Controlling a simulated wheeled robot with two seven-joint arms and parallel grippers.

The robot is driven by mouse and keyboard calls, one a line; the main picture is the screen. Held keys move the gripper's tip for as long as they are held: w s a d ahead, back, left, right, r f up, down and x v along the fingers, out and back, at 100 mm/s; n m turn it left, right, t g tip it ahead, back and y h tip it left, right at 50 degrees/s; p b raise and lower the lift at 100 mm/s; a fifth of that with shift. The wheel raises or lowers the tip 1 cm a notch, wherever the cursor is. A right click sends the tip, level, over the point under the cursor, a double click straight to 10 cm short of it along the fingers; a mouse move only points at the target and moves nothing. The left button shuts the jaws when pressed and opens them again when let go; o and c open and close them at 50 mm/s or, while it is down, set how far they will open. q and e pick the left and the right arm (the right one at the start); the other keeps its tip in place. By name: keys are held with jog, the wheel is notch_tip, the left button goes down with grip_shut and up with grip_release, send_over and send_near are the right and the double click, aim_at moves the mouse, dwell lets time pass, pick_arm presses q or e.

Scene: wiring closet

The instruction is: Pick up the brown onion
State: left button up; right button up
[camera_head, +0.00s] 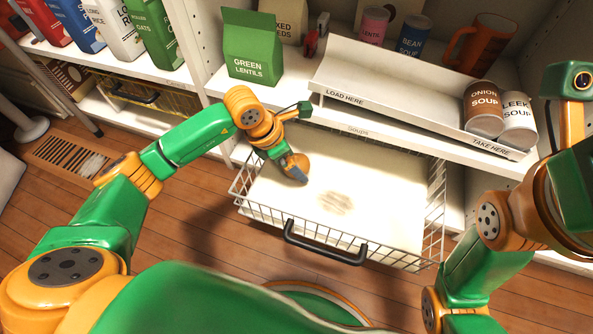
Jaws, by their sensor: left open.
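The brown onion (301,160) sits inside the pulled-out wire basket drawer (340,226), near its back left. It is small and partly hidden by my left gripper. My left gripper (292,167) reaches down into the basket from the left, with its jaws open at the onion. I cannot tell whether a finger touches the onion. My right arm stands at the right edge of the picture; its gripper fingers do not show.
A black handle (322,245) fronts the basket. The shelf above holds a green lentils bag (250,52) and a white sloped can rack (390,92) with an onion soup can (484,110) and a leek soup can (517,122). The rest of the basket floor is clear, with a dark smudge.

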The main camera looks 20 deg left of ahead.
pick_arm(q)
jog(key=shift+w+d+f, duration=0.1)
jog(key=shift+d+f, duration=0.05)
jog(key=shift+f, duration=0.35)
jog(key=shift+r, duration=0.15)
jog(key=c, duration=1.3)
jog(key=shift+c, duration=0.5)
jog(key=shift+r, duration=0.1)
